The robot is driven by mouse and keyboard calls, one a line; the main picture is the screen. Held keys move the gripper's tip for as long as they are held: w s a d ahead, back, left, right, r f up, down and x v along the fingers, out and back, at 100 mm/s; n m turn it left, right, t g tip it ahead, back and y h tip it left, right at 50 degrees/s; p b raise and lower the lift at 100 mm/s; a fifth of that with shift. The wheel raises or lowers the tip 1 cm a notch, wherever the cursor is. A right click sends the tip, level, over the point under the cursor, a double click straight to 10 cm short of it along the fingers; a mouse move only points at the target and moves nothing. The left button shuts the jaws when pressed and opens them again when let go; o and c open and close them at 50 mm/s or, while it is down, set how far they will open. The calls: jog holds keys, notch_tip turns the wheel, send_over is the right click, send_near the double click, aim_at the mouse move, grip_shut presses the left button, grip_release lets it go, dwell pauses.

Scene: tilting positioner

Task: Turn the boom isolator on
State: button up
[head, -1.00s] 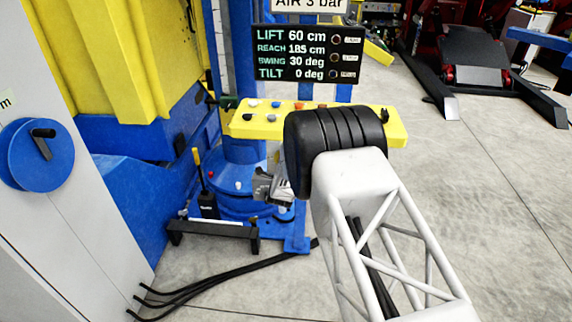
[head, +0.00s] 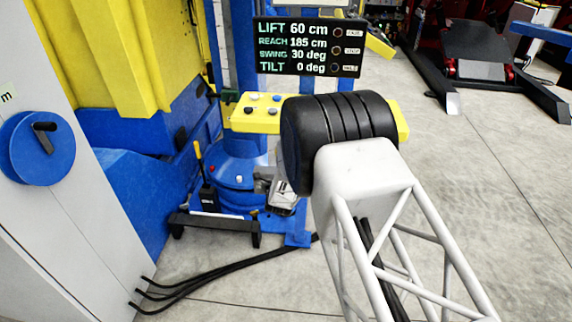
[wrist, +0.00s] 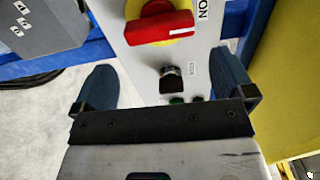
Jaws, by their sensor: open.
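In the wrist view a red rotary handle (wrist: 160,27) sits on a yellow disc on a pale panel. An "ON" label (wrist: 203,9) is at its right; the handle's top is cut off by the frame. No text naming the boom isolator is legible. A black selector knob (wrist: 173,79) is below the handle. My gripper (wrist: 163,58) is open, its two dark blue fingers on either side of the panel, with nothing between them gripped. In the head view my gripper (head: 281,195) is low by the blue column base, partly hidden by my arm.
A yellow panel (head: 240,120) with several buttons and a display (head: 308,47) stand behind my arm. A blue column base (head: 236,180), a black stand (head: 215,226) and black hoses (head: 215,277) are nearby. A cabinet with a blue dial (head: 37,150) is at left.

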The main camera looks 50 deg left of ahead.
jog(key=shift+s+d, duration=0.3)
jog(key=shift+s, duration=0.05)
dwell(0.6)
